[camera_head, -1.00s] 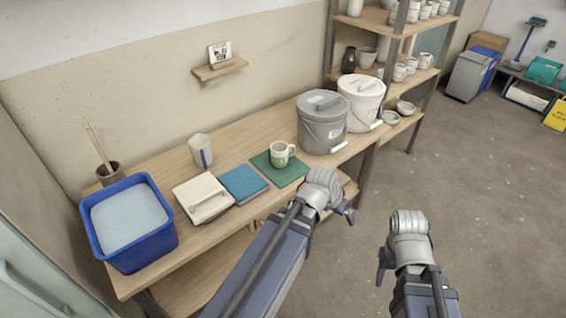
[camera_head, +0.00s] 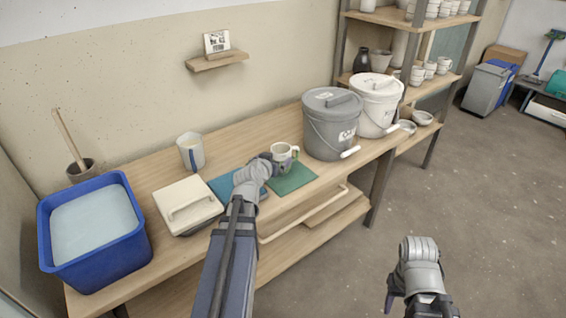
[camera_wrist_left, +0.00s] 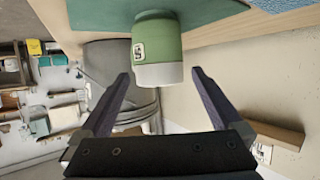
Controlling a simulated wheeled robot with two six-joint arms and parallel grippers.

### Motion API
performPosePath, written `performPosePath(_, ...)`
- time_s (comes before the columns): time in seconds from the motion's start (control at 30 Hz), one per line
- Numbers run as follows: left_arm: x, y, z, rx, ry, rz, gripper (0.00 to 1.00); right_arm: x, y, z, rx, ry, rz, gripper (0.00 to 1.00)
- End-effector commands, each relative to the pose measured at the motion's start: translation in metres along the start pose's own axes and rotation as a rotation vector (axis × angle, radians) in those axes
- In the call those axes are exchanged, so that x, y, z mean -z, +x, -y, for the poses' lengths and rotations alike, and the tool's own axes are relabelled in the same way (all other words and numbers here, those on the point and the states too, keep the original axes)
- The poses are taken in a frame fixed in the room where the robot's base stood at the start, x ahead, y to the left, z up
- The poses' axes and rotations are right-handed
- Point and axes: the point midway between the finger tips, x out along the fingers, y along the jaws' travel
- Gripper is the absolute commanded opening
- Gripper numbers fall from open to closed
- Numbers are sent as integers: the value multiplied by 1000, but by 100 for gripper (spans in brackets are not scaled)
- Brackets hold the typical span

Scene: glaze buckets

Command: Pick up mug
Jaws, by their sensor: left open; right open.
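A green and white mug (camera_head: 283,154) stands upright on the green mat (camera_head: 297,181) on the wooden workbench. In the left wrist view the mug (camera_wrist_left: 157,50) shows upside down, just ahead of the fingertips and roughly centred between them. My left gripper (camera_wrist_left: 158,80) is open, with a finger on each side of the space in front of the mug. In the head view my left gripper (camera_head: 268,160) is beside the mug on its left, partly covering it. My right gripper (camera_head: 392,295) is low over the floor, away from the bench.
A grey bucket (camera_head: 328,128) and a white bucket (camera_head: 376,104) stand close on the right.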

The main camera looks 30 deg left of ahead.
Motion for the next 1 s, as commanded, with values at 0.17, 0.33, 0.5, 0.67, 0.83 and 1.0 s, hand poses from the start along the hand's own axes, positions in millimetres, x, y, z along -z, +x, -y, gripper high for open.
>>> performPosePath(0.17,-1,19,0,0,0,1,100,1,8,0,-1,0,0,50)
performPosePath(0.33,-1,22,0,-1,0,1,100,1,9,1,-1,0,0,50)
performPosePath(0.5,-3,43,-1,-2,1,1,100,1,19,1,-3,-1,0,50)
performPosePath(0.67,-3,66,-1,-1,1,1,100,2,28,2,-4,-1,0,50)
performPosePath(0.83,-1,70,-2,-1,0,1,100,2,28,2,-5,-1,0,50)
performPosePath(1.0,-1,69,-2,-1,0,1,93,2,27,2,-5,-1,0,50)
